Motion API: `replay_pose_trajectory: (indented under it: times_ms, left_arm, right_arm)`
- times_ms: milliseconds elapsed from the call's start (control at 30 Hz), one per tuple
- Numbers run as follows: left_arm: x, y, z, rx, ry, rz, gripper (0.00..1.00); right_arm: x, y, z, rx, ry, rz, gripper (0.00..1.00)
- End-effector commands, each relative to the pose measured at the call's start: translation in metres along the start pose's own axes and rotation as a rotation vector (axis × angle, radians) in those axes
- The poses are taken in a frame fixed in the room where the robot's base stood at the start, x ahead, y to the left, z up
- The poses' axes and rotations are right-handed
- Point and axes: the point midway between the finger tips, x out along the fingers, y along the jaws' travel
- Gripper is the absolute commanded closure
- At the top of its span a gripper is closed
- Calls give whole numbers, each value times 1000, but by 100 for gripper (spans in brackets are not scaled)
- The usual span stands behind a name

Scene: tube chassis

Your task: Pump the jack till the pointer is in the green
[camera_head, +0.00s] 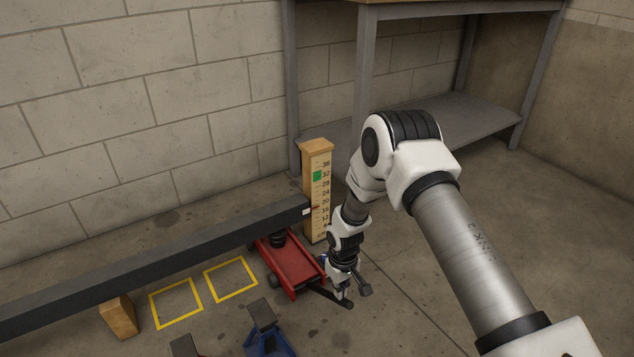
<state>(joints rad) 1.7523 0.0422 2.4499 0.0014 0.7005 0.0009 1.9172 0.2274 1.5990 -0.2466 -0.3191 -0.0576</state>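The red floor jack (291,265) stands on the floor under the end of a dark beam (160,262). Its short black handle (331,297) slopes low toward the lower right. The wooden scale post (317,205) stands at the beam's end, with a green mark (317,176) near 32. The pointer (308,211) at the beam's end is level with roughly 16 to 20, below the green. My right gripper (342,291) points down at the handle. Its fingers are small and partly overlap the handle, so their grip is unclear. My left gripper is out of view.
A wooden block (119,316) stands under the beam at left. Two yellow squares (176,303) are marked on the floor. A blue stand (268,335) is at the bottom edge. A metal bench (440,118) stands behind my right arm. The floor at right is clear.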

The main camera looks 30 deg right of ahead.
Motion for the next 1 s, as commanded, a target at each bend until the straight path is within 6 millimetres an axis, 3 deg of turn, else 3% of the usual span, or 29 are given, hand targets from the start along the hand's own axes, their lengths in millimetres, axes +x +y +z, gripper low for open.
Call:
replay_pose_trajectory:
  times_ms: [800, 1000]
  left_arm:
    - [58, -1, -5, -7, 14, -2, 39]
    - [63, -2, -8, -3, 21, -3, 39]
  right_arm:
    - [95, 0, 0, -1, 0, 0, 100]
    - [104, 0, 0, 0, 1, 0, 100]
